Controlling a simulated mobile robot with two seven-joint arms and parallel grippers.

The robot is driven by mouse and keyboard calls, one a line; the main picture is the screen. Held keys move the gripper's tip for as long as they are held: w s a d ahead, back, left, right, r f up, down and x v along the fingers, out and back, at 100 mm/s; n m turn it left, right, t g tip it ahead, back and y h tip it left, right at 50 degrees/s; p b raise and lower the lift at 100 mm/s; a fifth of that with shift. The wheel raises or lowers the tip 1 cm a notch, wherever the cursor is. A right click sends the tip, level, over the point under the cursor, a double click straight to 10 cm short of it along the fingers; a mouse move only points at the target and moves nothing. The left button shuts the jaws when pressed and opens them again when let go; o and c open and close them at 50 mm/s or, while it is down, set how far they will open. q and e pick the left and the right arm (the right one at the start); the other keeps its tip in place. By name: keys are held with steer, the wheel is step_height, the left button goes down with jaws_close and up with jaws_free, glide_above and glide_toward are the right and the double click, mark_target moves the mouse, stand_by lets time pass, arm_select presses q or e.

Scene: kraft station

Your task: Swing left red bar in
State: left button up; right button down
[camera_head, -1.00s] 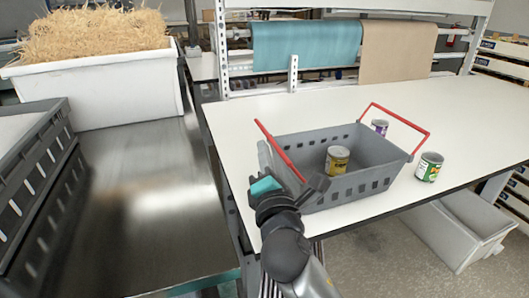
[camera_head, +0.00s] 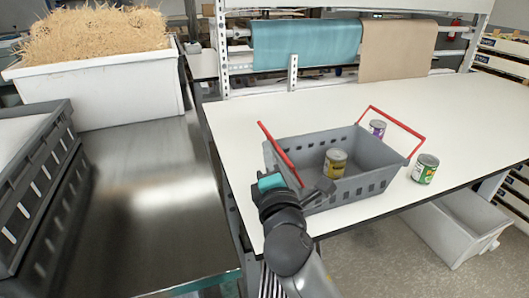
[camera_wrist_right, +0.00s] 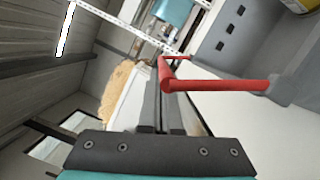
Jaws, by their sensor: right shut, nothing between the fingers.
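The grey basket (camera_head: 366,184) stands on the white table with two red bar handles. The left red bar (camera_head: 277,150) slants across the basket's left end, its far end raised and leaning outward. The right red bar (camera_head: 396,121) stands out over the right end. My right gripper (camera_head: 268,156) is at the outer left side of the basket, beside the left bar. In the right wrist view its fingers (camera_wrist_right: 163,108) are shut with nothing between them, and the red bar (camera_wrist_right: 215,86) lies just past their tips, touching or nearly so. My left gripper is not in view.
A yellow can (camera_head: 335,163) is in the basket. A purple-labelled can (camera_head: 377,128) and a green can (camera_head: 425,169) stand on the table (camera_head: 470,115) near its right end. A dark crate (camera_head: 45,190) and a white straw-filled bin (camera_head: 100,92) are left.

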steer(key=w+d+r+m+g+p, duration=0.1)
steer(key=d+m+p, duration=0.5)
steer(key=m+p, duration=0.6)
steer(key=w+g+p, duration=0.1)
steer(key=g+p, duration=0.1)
steer(key=p, duration=0.1)
steer(key=shift+d+r+y, duration=0.25)
steer(key=shift+r+y, duration=0.05)
steer(key=shift+w+r, duration=0.1)
steer(key=s+d+r+p, duration=0.3)
steer(key=s+r, duration=0.3)
steer(key=s, duration=0.3)
steer(key=shift+s+r+p, duration=0.15)
steer(key=shift+s+p, duration=0.05)
steer(key=shift+p, duration=0.4)
steer(key=shift+d, duration=0.1)
